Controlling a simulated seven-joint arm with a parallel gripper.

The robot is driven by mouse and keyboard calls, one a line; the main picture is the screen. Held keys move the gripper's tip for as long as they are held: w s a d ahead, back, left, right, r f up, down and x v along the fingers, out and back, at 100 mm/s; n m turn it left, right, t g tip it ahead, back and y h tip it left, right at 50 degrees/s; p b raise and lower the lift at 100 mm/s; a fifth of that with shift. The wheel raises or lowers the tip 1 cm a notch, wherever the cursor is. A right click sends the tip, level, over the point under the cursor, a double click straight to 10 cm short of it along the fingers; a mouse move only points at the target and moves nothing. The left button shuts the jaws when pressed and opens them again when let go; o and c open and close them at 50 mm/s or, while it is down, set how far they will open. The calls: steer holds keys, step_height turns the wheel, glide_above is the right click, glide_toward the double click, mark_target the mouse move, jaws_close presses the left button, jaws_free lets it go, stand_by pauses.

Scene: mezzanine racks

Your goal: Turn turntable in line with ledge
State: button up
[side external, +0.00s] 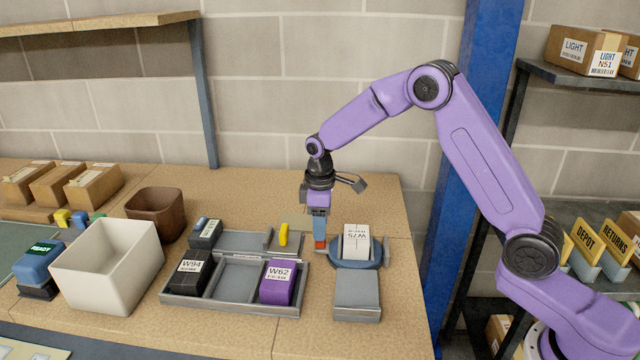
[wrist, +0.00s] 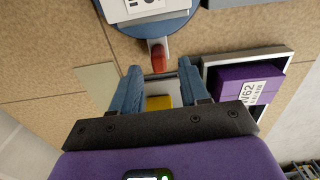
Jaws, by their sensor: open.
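The turntable (side external: 370,265) is a low blue round disc, with a white box labelled W75 (side external: 357,243) on top. A red-tipped handle (side external: 320,244) sticks out from its left side. The ledge (side external: 357,300) is a grey block just in front of the turntable. My gripper (side external: 320,232) points down right at the handle, open. In the wrist view, my gripper (wrist: 158,78) has its fingers apart, with the red handle tip (wrist: 158,58) just beyond them. The turntable's blue rim (wrist: 185,24) shows at the top there. I cannot tell whether the fingers touch the handle.
Left of the turntable a grey tray (side external: 232,303) holds a black W94 box (side external: 188,275) and a purple W62 box (side external: 278,285). A yellow piece (side external: 283,235) stands behind it. A white bin (side external: 105,265) and brown bin (side external: 157,210) stand further left. A blue post (side external: 455,200) rises at right.

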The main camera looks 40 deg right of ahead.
step_height(320, 180, up, 14)
steer(key=shift+f, duration=0.2)
stand_by(0.4)
steer(key=s+a+n, duration=0.1)
steer(key=s+a, duration=0.1)
steer(key=s, duration=0.7)
steer(key=s+a+n, duration=0.1)
steer(key=s+a, duration=0.2)
steer(key=s, duration=0.6)
steer(key=s+d+f, duration=0.2)
steer(key=s+d, duration=0.1)
steer(key=s, duration=0.7)
steer(key=s+d+f+n, duration=0.1)
steer(key=s+d, duration=0.3)
steer(key=s, duration=0.6)
steer(key=shift+f, duration=0.45)
